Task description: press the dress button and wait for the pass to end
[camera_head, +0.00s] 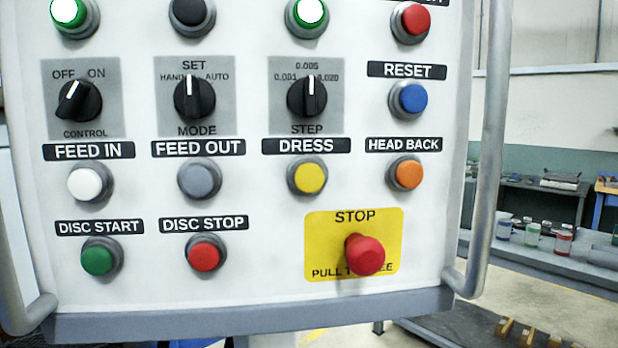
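The yellow dress button (308,176) sits on the white control panel (270,235), under the black label DRESS (306,146). Nothing touches it or covers it. Just above it is the STEP knob (307,98), its white mark pointing straight up to 0.005. The MODE knob (194,98) points up to SET. A lamp (310,12) at the top, above the STEP knob, is lit white with a green rim. Neither of my grippers shows in this view.
A red STOP mushroom button (366,255) sticks out below and right of the dress button. Orange HEAD BACK (407,173) is to its right, grey FEED OUT (199,179) to its left. A grey tube handle (492,150) runs along the panel's right edge. Behind stands a bench with jars (533,233).

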